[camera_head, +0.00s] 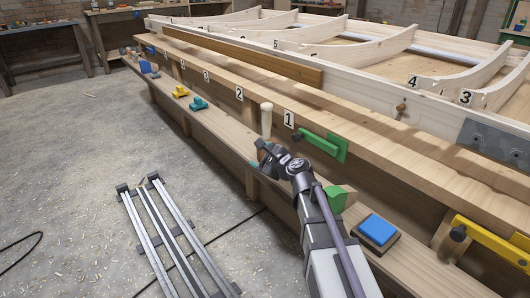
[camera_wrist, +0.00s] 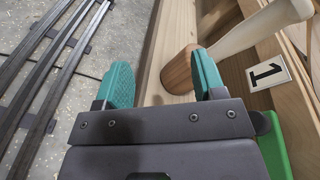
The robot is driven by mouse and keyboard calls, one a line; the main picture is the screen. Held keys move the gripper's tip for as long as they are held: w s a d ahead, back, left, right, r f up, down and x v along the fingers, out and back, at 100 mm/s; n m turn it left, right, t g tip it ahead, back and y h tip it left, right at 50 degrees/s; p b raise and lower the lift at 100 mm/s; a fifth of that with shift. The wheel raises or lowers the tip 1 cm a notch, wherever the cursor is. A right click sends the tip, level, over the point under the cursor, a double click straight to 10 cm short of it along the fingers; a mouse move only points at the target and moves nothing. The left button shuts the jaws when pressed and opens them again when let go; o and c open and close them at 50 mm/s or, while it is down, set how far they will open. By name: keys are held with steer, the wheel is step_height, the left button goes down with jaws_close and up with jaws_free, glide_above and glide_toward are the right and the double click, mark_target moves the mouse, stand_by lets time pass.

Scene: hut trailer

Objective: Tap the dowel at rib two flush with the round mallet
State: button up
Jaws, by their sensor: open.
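The round mallet stands head-down on the lower bench shelf beside label 1.
A green clamp (camera_head: 322,143) hangs right of label 1. A blue-topped block (camera_head: 377,230) and a yellow clamp (camera_head: 490,241) are to the right. Teal (camera_head: 198,104) and yellow (camera_head: 180,91) items sit farther left on the shelf. Metal rails (camera_head: 165,240) lie on the floor.

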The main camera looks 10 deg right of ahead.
mark_target(265, 125)
steer(key=w+d+r+m+t+h, duration=0.35)
steer(key=d+m+h, duration=0.2)
steer(key=m, duration=0.75)
steer(key=shift+y, duration=0.45)
steer(key=w, duration=0.3)
steer(key=w+a, duration=0.1)
steer(key=w, duration=0.7)
steer(key=shift+w+a+f, duration=0.1)
steer(key=shift+a+f, duration=0.2)
steer(key=shift+f, duration=0.05)
jaws_close()
